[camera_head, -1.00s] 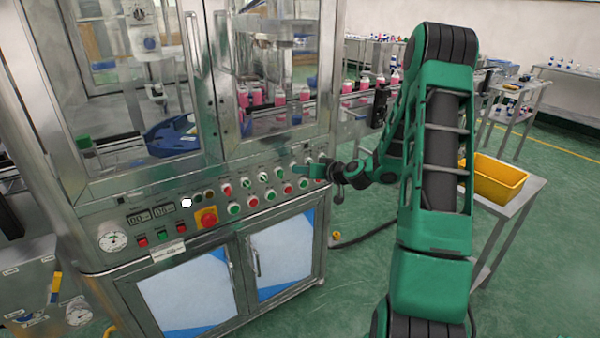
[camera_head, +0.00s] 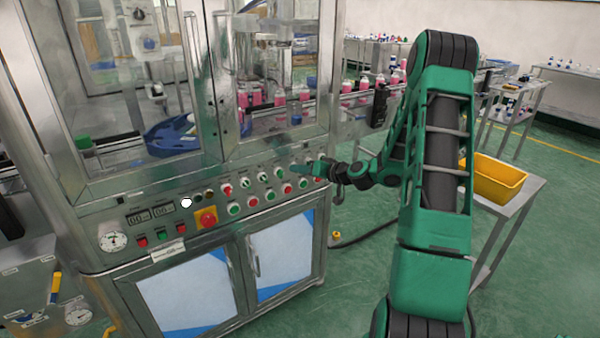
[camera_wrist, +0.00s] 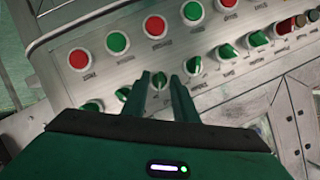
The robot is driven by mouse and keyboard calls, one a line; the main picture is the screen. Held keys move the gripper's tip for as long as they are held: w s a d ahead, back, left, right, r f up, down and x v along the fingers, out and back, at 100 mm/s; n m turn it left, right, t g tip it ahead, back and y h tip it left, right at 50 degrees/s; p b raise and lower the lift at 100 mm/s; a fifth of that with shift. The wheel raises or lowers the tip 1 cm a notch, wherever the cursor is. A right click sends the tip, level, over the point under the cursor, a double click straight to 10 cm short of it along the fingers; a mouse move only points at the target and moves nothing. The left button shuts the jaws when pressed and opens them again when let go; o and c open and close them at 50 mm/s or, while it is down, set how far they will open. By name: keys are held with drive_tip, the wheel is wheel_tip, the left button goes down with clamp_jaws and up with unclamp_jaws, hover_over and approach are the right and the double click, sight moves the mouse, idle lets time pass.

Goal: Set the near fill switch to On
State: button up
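The control panel (camera_head: 150,212) on the machine's front carries a row of green rotary switches and a row of red and green buttons. In the wrist view, my gripper (camera_wrist: 158,78) points at the switch row with its two green fingers apart. One green rotary switch (camera_wrist: 159,81) shows in the gap between the fingertips; I cannot tell whether they touch it. More green switches stand on both sides, such as one at the left (camera_wrist: 123,93) and one at the right (camera_wrist: 194,66). The labels are unreadable, so I cannot tell which is the near fill switch. In the head view, my gripper (camera_head: 320,167) is at the panel's right end.
Red and green buttons (camera_wrist: 155,26) lie close to the switch row. A red emergency-stop knob (camera_head: 207,218) on a yellow plate sits further left. Glass doors (camera_head: 275,75) rise above the panel. A yellow bin (camera_head: 497,180) stands on a side table at the right.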

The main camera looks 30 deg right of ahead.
drive_tip(key=v, duration=1)
drive_tip(key=shift+s, duration=0.3)
drive_tip(key=shift+d+r, duration=0.1)
drive_tip(key=shift+r, duration=0.05)
drive_tip(key=s+a+f+n+g, duration=0.1)
drive_tip(key=s+a+n+g, duration=0.2)
drive_tip(key=s+a+g, duration=0.5)
drive_tip(key=s+a+r+m+g+h, duration=0.1)
drive_tip(key=s+r+m+g, duration=0.1)
drive_tip(key=s, duration=1.2)
drive_tip(key=s+a+r+m+g+h, duration=0.2)
drive_tip(key=s+r+m+g, duration=0.1)
drive_tip(key=s, duration=1.1)
drive_tip(key=shift+s+r+m+g, duration=0.3)
drive_tip(key=shift+r+g, duration=0.2)
drive_tip(key=shift+r, duration=0.5)
drive_tip(key=shift+w, duration=0.1)
